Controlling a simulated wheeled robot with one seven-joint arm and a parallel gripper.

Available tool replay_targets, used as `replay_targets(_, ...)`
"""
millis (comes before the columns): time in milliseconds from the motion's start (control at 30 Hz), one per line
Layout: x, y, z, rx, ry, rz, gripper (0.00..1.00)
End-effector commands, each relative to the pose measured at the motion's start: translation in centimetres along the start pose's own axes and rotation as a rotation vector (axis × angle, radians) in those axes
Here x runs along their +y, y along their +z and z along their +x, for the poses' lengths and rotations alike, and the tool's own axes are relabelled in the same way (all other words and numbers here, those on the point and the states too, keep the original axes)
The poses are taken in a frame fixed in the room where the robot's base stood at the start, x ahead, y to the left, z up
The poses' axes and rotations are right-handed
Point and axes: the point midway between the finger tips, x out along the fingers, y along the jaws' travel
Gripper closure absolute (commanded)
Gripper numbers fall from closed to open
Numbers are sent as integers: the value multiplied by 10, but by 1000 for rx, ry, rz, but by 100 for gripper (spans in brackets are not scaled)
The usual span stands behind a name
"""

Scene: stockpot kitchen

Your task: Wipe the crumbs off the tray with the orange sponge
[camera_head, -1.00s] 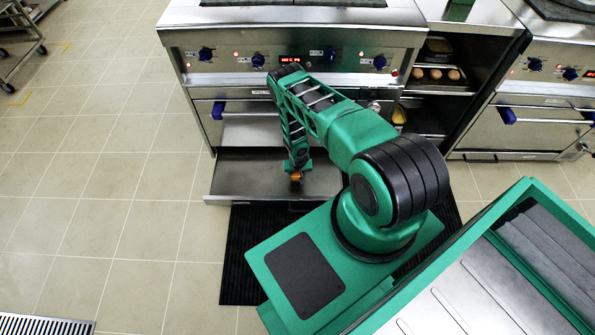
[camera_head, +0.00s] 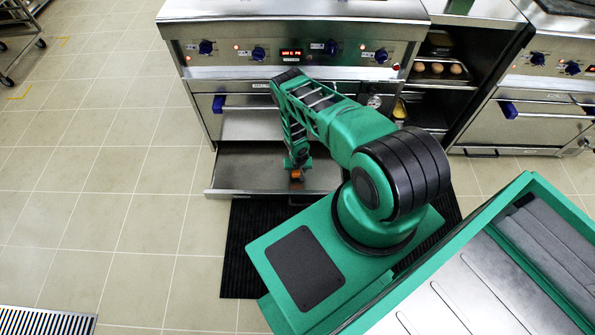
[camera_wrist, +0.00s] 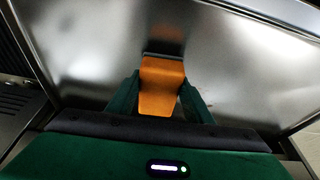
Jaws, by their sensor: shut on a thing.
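The orange sponge (camera_wrist: 162,85) is between the two fingers of my gripper (camera_wrist: 160,100) in the wrist view. In the head view the sponge (camera_head: 297,174) is a small orange patch below my gripper (camera_head: 298,163). My gripper is shut on it. The sponge is low over the metal tray (camera_head: 245,172), which is pulled out below the oven; contact looks likely but I cannot be sure. In the wrist view the tray (camera_wrist: 90,60) is shiny, with a dim orange reflection beyond the sponge. My arm hides the tray's right part.
The stove front with blue knobs (camera_head: 257,53) and the oven's blue handle (camera_head: 218,104) stand above and behind the tray. A shelf with eggs (camera_head: 437,68) is to the right. A black mat (camera_head: 240,245) lies in front.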

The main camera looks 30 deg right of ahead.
Motion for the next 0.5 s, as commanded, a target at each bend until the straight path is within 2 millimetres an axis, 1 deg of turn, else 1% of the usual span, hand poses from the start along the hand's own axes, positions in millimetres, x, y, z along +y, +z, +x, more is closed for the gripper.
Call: replay_targets(500,0,2,7,0,0,0,90)
